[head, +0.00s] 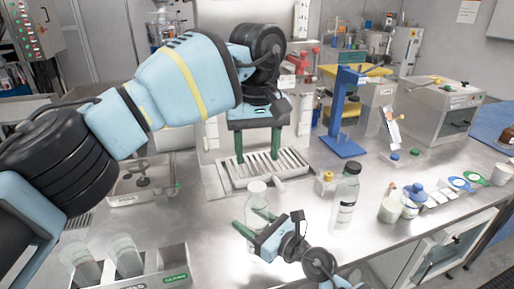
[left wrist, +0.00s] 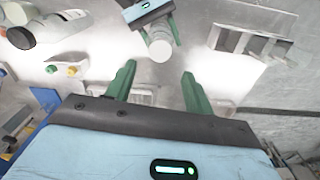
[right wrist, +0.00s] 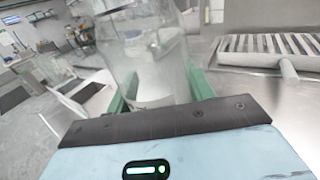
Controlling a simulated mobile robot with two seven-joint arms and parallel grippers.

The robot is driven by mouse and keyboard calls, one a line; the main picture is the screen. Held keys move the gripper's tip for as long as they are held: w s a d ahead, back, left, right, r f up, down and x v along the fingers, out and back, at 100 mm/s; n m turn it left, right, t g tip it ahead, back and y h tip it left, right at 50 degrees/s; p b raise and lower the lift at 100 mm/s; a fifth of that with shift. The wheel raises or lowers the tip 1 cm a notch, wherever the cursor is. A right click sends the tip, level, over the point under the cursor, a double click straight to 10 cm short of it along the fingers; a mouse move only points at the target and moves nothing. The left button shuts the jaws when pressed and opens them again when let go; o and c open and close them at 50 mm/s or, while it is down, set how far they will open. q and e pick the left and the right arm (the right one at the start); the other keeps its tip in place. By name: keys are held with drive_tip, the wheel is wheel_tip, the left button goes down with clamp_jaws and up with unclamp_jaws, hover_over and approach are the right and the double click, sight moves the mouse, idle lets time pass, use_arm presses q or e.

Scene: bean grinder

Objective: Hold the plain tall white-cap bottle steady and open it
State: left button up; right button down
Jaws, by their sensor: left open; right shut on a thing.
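The plain tall white-cap bottle (head: 256,203) stands upright on the metal counter. It is clear, with a white cap (head: 257,187). My right gripper (head: 249,232) is shut on its body from the front, low down. In the right wrist view the bottle (right wrist: 150,50) sits between the green fingers (right wrist: 163,88). My left gripper (head: 259,148) is open and empty, pointing down, above and behind the bottle in the head view. In the left wrist view the cap (left wrist: 160,49) shows beyond the open fingers (left wrist: 160,78), apart from them.
A black-cap bottle (head: 345,198) stands to the right. A blue stand (head: 346,120) is behind it. A slotted metal tray (head: 250,177) lies behind the held bottle. A rack (head: 160,268) with clear cups is at front left. Jars (head: 392,207) and small items fill the right counter.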

sight(257, 186)
use_arm(q)
drive_tip(key=m, duration=0.7)
drive_tip(key=shift+m, duration=0.3)
drive_tip(key=shift+f, duration=4.05)
